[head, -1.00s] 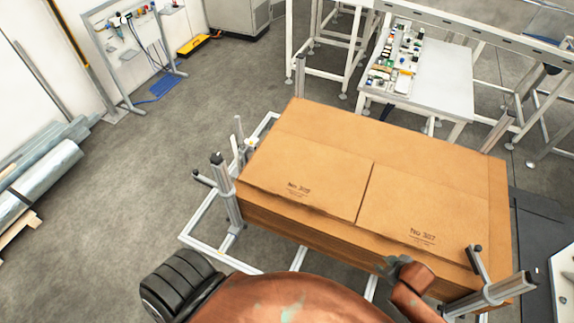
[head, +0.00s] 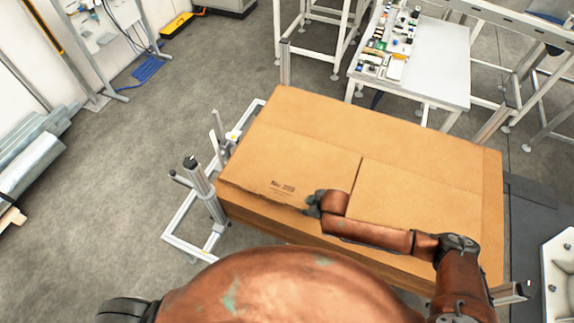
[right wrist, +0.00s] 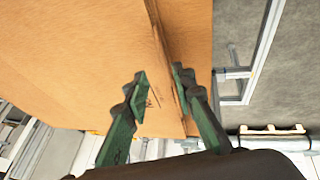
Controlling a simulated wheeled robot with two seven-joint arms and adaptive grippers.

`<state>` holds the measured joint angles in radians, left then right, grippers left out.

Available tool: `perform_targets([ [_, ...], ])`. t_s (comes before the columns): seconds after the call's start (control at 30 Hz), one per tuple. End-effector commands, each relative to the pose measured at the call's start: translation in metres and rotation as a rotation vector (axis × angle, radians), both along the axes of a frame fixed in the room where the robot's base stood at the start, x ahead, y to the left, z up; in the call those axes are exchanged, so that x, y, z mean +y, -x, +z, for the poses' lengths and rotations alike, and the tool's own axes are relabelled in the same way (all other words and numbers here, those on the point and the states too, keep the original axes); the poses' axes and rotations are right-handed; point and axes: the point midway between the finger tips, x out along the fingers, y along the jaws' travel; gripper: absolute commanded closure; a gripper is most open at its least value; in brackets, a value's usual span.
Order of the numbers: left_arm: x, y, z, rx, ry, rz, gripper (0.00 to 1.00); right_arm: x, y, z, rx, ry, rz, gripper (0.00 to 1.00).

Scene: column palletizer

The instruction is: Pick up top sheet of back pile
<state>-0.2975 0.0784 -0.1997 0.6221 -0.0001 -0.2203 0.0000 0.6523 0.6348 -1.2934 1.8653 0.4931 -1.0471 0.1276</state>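A wide stack of brown cardboard sheets (head: 400,140) stands in a metal frame in the head view. Its top shows a printed sheet (head: 270,160) at front left and another sheet (head: 430,205) at front right, partly behind my right arm. I cannot tell from the frames where a separate back pile begins. My right gripper (head: 312,203) is over the front edge, near the seam between these sheets. In the right wrist view the right gripper (right wrist: 160,85) is open, its fingers apart on either side of a cardboard edge (right wrist: 165,50). My left gripper is out of view.
Upright metal posts stand at the stack's corners, one at front left (head: 205,190). A white table (head: 430,65) with small parts is behind the stack. Grey floor (head: 120,180) is clear to the left.

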Motion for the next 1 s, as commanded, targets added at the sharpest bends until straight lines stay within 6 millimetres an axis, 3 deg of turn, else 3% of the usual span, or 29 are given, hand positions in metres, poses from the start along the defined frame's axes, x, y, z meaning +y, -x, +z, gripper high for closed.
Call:
perform_targets([
  [0.5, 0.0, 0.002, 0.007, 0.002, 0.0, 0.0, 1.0, 0.024, -0.015, -0.056, -0.001, 0.002, 0.003, 0.76],
  [0.8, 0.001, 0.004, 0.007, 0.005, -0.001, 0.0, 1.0, 0.024, -0.017, -0.061, -0.001, 0.001, 0.003, 0.76],
  [1.0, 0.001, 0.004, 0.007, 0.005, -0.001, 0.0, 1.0, 0.024, -0.017, -0.061, -0.001, 0.001, 0.002, 0.89],
])
